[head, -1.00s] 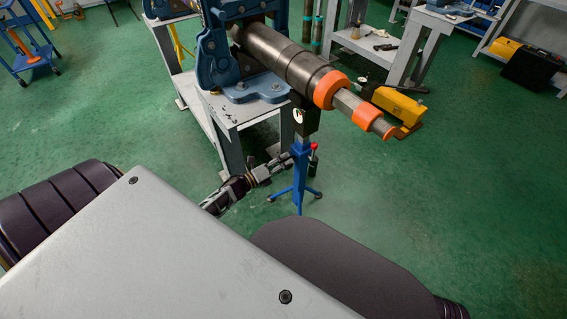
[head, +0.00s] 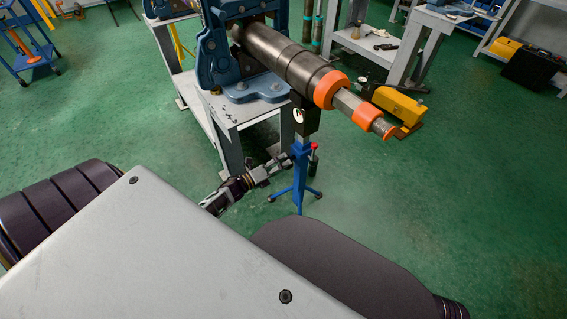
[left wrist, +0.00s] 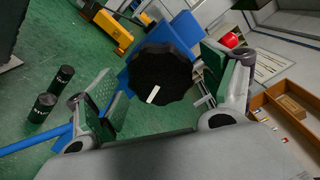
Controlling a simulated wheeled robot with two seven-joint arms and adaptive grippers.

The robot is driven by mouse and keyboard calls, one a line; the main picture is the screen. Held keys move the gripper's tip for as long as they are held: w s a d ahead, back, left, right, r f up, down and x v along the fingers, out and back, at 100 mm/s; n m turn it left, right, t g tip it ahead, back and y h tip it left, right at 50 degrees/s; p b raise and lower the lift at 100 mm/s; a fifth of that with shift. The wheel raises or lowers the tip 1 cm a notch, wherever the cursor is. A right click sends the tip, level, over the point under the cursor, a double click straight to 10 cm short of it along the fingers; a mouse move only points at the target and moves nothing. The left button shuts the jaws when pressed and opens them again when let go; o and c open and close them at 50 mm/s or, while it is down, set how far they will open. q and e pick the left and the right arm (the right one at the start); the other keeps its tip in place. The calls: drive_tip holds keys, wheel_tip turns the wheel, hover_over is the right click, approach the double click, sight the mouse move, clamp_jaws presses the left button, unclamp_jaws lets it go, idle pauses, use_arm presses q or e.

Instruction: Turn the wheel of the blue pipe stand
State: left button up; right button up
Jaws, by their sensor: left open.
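The blue pipe stand (head: 300,174) stands on the floor under the outer end of the pipe. Its wheel is a black scalloped knob (left wrist: 160,72) with a white mark, seen face-on in the left wrist view. My left gripper (head: 279,163) is at the left side of the stand's post, at the height of the knob. In the left wrist view, its open fingers lie to either side of the knob; I cannot tell whether either touches it. The head view does not show the knob clearly. My right gripper is in neither view.
A dark pipe (head: 285,57) with orange collars runs from a blue vise (head: 215,55) on a grey table (head: 232,107) to above the stand. A yellow tool case (head: 400,104) is at the right. Green floor is clear around the stand's legs.

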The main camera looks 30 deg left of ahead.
use_arm(q)
drive_tip(key=v, duration=1.1)
drive_tip(key=shift+d, duration=0.1)
drive_tip(key=shift+c, duration=0.4)
idle(1.1)
